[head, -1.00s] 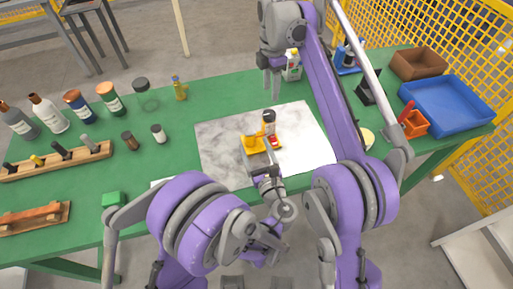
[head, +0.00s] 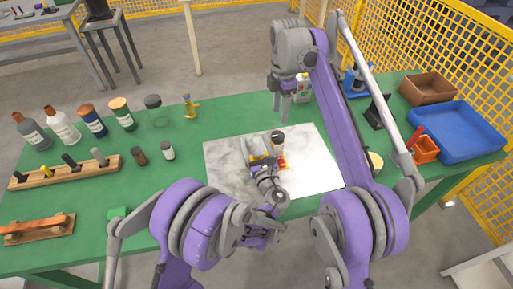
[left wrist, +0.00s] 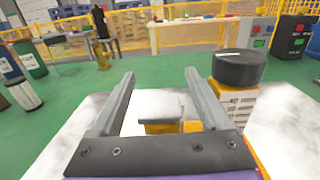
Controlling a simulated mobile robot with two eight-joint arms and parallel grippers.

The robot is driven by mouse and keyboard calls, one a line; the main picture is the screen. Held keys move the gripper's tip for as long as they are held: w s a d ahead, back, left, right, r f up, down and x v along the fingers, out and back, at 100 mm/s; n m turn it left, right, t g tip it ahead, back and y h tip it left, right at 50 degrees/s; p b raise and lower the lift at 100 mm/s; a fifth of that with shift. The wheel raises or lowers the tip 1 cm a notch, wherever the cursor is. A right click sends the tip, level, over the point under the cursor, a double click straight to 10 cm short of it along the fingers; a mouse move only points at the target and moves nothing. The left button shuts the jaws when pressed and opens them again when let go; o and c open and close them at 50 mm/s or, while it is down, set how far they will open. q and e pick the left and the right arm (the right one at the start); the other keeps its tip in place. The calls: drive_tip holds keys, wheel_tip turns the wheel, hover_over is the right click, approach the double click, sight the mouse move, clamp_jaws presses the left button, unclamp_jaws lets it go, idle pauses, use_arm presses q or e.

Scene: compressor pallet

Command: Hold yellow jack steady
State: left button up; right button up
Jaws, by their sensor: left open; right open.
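The yellow jack (left wrist: 162,127) has a pale grey top block and shows between the open fingers of my left gripper (left wrist: 160,78) in the left wrist view. I see a gap on both sides of it. In the head view my left gripper (head: 260,157) is at the jack on the marbled mat and hides most of it. A small black-capped bottle (head: 278,141) stands right beside it, and its cap and label show in the left wrist view (left wrist: 238,88). My right gripper (head: 283,102) is open and empty above the table's far side.
The marbled mat (head: 225,165) lies on the green table (head: 190,215). Several bottles and a wooden rack (head: 65,172) stand left. A small yellow figure (head: 191,105) stands at the back.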

sight(278, 135)
use_arm(q)
clamp_jaws()
idle(0.4)
idle(0.9)
use_arm(e)
drive_tip(key=o, duration=0.4)
drive_tip(key=shift+r, duration=0.25)
drive_tip(key=shift+c, duration=0.2)
drive_tip(key=shift+o, duration=0.9)
drive_tip(key=shift+r+m, duration=0.4)
drive_tip(key=shift+r, duration=0.05)
drive_tip(key=shift+m, duration=0.3)
wheel_tip(278, 135, down, 11)
drive_tip(key=shift+f, duration=0.15)
